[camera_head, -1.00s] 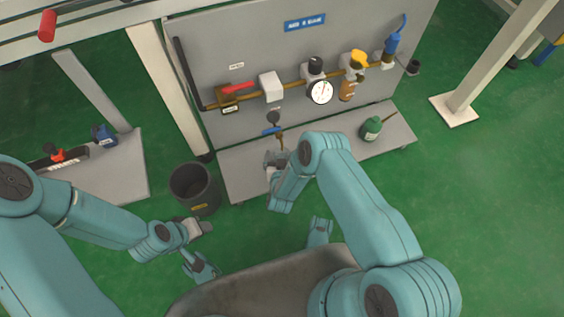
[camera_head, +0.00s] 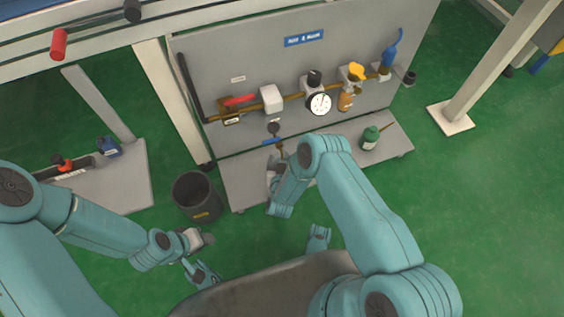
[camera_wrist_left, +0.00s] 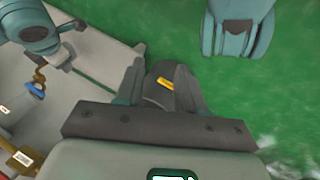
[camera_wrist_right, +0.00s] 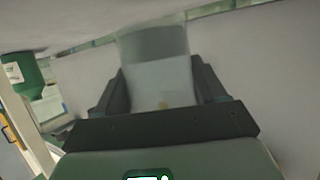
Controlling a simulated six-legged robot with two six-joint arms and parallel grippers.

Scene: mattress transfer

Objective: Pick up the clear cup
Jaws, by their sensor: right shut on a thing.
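The clear cup (camera_wrist_right: 158,72) shows in the right wrist view as a pale, see-through vessel between the fingers of my right gripper (camera_head: 273,170). The gripper is shut on it. In the head view the gripper is over the shelf below the grey panel, and my arm partly hides it; the cup is hard to make out there. My left gripper (camera_head: 206,240) is near the dark bin, apart from the cup.
The dark bin (camera_head: 197,197) with a yellow label stands on the green floor. The grey panel (camera_head: 215,60) carries a pipe, valves and a gauge (camera_head: 319,104). A green bottle (camera_head: 369,137) stands on the shelf (camera_head: 232,185). Open floor lies to the right.

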